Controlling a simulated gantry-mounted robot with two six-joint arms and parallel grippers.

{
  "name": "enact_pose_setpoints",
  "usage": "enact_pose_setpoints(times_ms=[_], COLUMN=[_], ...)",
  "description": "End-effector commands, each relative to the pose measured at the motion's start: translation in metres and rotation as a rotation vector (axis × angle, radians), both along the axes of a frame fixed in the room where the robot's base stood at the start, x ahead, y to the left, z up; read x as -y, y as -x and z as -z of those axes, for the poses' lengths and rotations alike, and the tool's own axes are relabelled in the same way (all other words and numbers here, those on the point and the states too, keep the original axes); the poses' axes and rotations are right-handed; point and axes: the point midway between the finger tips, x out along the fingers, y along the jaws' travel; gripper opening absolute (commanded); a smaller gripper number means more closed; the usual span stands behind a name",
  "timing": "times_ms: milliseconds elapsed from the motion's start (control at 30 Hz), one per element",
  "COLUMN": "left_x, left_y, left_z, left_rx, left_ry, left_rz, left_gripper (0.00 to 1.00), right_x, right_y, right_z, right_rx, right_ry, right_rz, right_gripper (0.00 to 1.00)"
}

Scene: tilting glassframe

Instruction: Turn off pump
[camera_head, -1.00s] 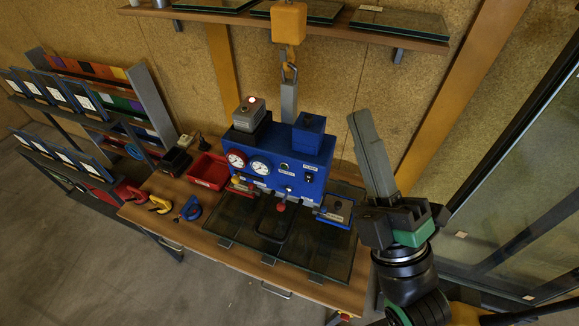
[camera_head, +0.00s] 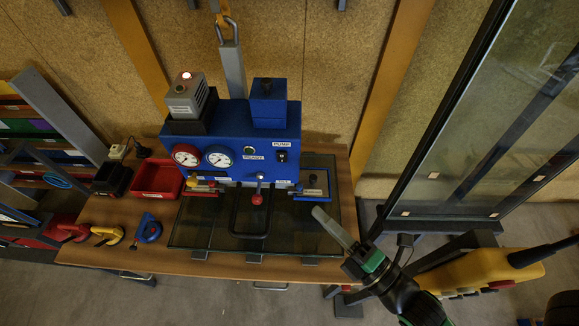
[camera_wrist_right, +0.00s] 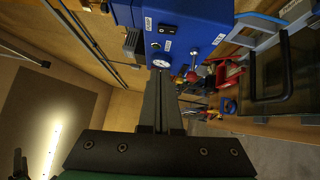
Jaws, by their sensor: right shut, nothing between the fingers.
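The blue pump unit (camera_head: 240,130) stands on the worktable. Its front has a black switch (camera_head: 282,156) under a PUMP label (camera_head: 281,144), at the right end, plus two round gauges. A lamp (camera_head: 186,75) on the grey box on top glows red. My right gripper (camera_head: 318,212) is shut and empty, below and right of the switch, apart from the panel. In the right wrist view its long closed fingers (camera_wrist_right: 160,80) point toward the blue unit (camera_wrist_right: 195,20), with a gauge beyond the tips. My left gripper is not in view.
A dark glass plate with a black handle (camera_head: 236,214) lies in front of the unit. A red-knobbed lever (camera_head: 257,199) sticks out there. A red bin (camera_head: 158,178) stands left. A glass frame (camera_head: 490,130) and yellow pendant (camera_head: 480,272) are at the right.

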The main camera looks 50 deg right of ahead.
Motion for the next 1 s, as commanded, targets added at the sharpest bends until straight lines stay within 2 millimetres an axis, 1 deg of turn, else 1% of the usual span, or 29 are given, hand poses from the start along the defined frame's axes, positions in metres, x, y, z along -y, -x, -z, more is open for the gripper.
enact_pose_setpoints(times_ms=[133, 267, 333, 600, 800, 900, 1000], left_x=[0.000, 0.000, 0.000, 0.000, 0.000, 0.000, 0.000], left_y=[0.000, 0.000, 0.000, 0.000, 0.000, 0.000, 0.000], left_z=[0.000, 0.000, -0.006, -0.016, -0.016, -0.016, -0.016], left_rx=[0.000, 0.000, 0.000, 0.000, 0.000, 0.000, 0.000], left_ry=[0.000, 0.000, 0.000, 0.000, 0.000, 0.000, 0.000], left_rz=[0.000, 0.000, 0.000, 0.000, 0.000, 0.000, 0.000], left_gripper=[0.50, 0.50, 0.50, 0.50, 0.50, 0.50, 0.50], right_x=[0.001, 0.004, 0.006, 0.013, 0.036, 0.042, 0.045], right_y=[-0.008, -0.027, -0.042, -0.101, -0.116, -0.121, -0.123], right_z=[-0.001, -0.004, -0.007, -0.012, -0.012, -0.013, -0.014], right_rx=[0.002, 0.007, 0.004, 0.004, 0.001, 0.000, 0.001], right_ry=[-0.002, 0.000, -0.001, 0.000, -0.002, -0.001, 0.000], right_rz=[0.001, 0.000, 0.000, 0.001, 0.004, 0.003, 0.001], right_gripper=[0.00, 0.00, 0.00, 0.00, 0.00, 0.00, 0.00])
